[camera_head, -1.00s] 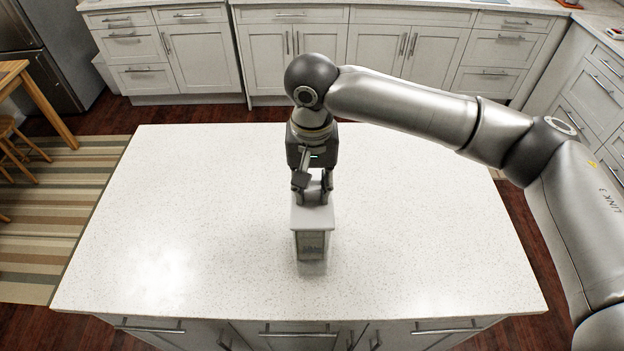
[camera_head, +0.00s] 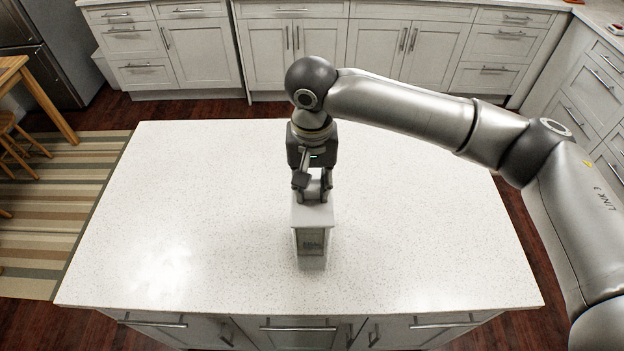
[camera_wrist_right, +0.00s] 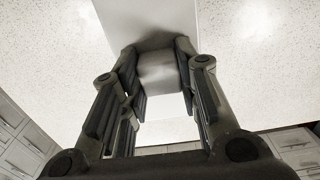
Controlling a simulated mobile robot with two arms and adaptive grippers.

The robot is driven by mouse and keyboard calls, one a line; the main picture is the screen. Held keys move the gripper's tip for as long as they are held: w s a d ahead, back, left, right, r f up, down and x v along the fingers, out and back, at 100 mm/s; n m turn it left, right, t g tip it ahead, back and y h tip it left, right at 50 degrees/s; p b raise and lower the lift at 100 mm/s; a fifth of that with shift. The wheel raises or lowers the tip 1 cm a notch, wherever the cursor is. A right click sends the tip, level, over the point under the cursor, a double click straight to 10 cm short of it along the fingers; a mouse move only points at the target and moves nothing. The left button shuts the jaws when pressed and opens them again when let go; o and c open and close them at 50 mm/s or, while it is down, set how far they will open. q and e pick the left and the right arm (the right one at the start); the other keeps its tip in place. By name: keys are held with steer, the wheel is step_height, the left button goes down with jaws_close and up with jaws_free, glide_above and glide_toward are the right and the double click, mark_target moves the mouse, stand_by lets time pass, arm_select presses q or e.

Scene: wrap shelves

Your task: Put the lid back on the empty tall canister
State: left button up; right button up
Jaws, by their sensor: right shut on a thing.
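A tall canister (camera_head: 311,241) stands upright on the island's white worktop, near the middle. A pale square lid (camera_head: 312,217) sits at its top; from here I cannot tell whether it is fully seated. My right gripper (camera_head: 313,193) points down from above and is shut on the lid's raised knob. In the right wrist view the lid (camera_wrist_right: 150,22) shows as a pale flat plate, with the blocky knob (camera_wrist_right: 162,75) between the fingers of the right gripper (camera_wrist_right: 160,80). The inside of the canister is hidden. My left gripper is not in view.
The white speckled worktop (camera_head: 190,220) is clear all round the canister. Its front edge lies above drawers (camera_head: 300,326). White cabinets (camera_head: 320,55) stand across the floor behind. A wooden table (camera_head: 35,85) and a stool are at the left.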

steer(key=o, duration=1.2)
steer(key=shift+c, duration=0.2)
steer(key=shift+o, duration=0.4)
steer(key=o, duration=0.5)
step_height(320, 180, up, 3)
steer(key=p, duration=0.3)
steer(key=shift+f, duration=0.2)
steer(key=shift+r, duration=2.2)
